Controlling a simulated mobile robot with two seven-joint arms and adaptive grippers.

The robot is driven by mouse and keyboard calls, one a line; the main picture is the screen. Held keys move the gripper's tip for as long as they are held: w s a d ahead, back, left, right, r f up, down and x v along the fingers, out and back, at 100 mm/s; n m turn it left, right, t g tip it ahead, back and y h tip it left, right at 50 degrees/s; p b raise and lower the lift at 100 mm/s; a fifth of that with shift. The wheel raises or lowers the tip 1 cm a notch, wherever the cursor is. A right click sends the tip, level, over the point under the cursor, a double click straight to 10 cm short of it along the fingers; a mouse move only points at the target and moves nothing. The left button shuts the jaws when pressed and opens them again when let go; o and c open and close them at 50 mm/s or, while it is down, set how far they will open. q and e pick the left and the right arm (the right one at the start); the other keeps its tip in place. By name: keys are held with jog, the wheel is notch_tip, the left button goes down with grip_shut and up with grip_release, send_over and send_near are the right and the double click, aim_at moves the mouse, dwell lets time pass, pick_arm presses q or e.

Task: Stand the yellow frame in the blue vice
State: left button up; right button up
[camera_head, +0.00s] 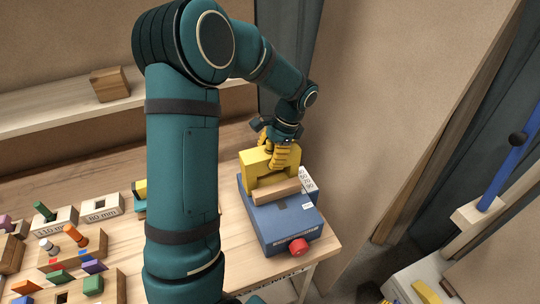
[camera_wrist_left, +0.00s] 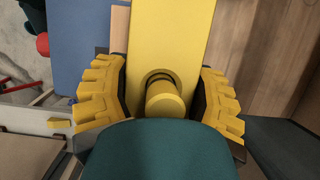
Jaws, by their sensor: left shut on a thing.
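The yellow frame (camera_head: 254,164) stands roughly upright at the blue vice (camera_head: 284,229), just behind the vice's wooden jaw strip (camera_head: 275,191). The strip and the gripper hide part of it, and I cannot tell how deep its lower edge sits. My left gripper (camera_head: 284,155) comes down from above and is shut on the frame. In the left wrist view the frame (camera_wrist_left: 168,28) runs up between the yellow fingers (camera_wrist_left: 162,92), with a round yellow knob (camera_wrist_left: 165,102) between them. The vice has a red knob (camera_head: 299,246) at its front. My right gripper is out of view.
Wooden blocks marked 110 mm (camera_head: 52,220) and 80 mm (camera_head: 102,207), and trays with coloured pegs (camera_head: 72,246), stand on the table at left. A small wooden block (camera_head: 109,84) sits on a back shelf. The table's right edge is close to the vice.

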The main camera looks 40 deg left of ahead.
pick_arm(q)
jog(key=shift+f, duration=0.1)
jog(key=o, duration=1.4)
jog(key=p+v, duration=0.1)
jog(key=v, duration=1.1)
jog(key=shift+d, duration=0.1)
jog(key=shift+s, duration=0.15)
